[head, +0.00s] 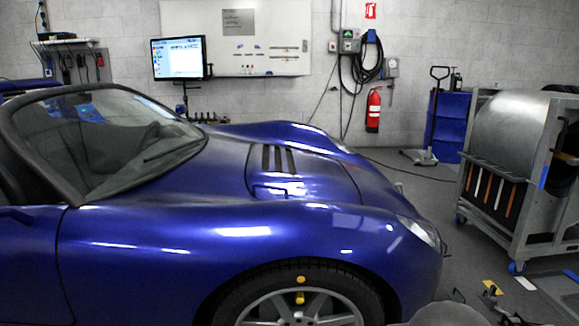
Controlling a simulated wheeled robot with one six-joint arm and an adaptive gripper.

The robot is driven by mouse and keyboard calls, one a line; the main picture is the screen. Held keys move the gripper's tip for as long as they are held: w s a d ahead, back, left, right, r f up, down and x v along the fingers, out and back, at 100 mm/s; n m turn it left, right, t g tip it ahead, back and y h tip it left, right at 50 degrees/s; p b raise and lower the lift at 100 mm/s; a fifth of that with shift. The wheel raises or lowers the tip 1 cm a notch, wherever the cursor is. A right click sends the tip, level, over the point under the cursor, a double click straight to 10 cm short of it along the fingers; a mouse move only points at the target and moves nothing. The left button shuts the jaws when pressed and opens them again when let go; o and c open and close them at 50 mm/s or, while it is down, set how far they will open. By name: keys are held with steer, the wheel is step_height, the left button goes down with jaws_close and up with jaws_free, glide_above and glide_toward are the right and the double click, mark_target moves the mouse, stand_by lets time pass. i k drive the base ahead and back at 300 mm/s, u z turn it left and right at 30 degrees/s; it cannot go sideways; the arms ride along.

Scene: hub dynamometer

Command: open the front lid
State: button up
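The front lid (325,178) of the blue sports car lies shut, flush with the bodywork around it. Dark vent slots (279,159) are cut in its rear part. A thin dark handle (270,191) stands up at the lid's near side edge. A grey rounded part at the bottom edge looks like my arm. A small dark form beside it seems to be my gripper (494,297), low at the bottom right, ahead of the car's nose and well apart from the lid. Its fingers are too small and unclear to read.
The car's front wheel (300,300) and fender lie between the camera and the lid. A metal wheeled rack (518,165) stands at the right. A fire extinguisher (373,110) and pallet jack (425,130) are at the back wall. Grey floor shows between nose and rack.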

mark_target(274, 171)
steer(key=z, duration=0.7)
steer(key=i, duration=1.1)
steer(key=u, duration=0.15)
